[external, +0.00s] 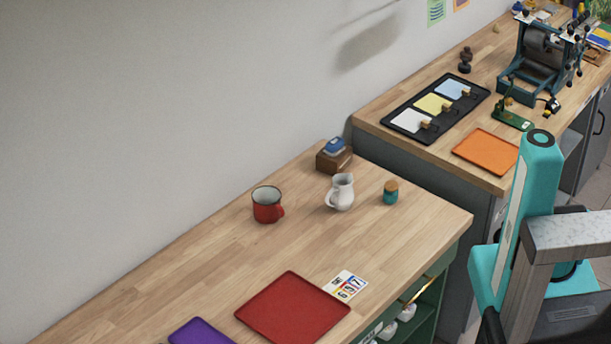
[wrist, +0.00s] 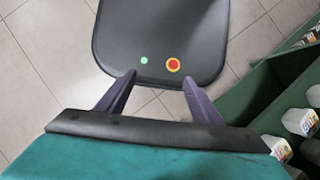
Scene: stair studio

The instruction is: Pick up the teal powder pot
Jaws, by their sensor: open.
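The teal powder pot (external: 391,194) is small, with a brown lid. It stands upright on the wooden bench in the external view, right of the white jug (external: 341,192) and near the bench's right end. My gripper shows in the wrist view (wrist: 160,90), its two dark purple fingers spread apart with nothing between them. Behind the fingers are my base's dark top and the tiled floor. The pot is not in the wrist view. In the external view my arm stands at the right, apart from the pot, and the fingers cannot be made out there.
A red mug (external: 267,206) and a wooden block with a blue top (external: 334,156) stand left of the pot. A red tray (external: 292,308), a printed card (external: 346,285) and a purple tray (external: 198,332) lie nearer. The bench in front of the pot is clear.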

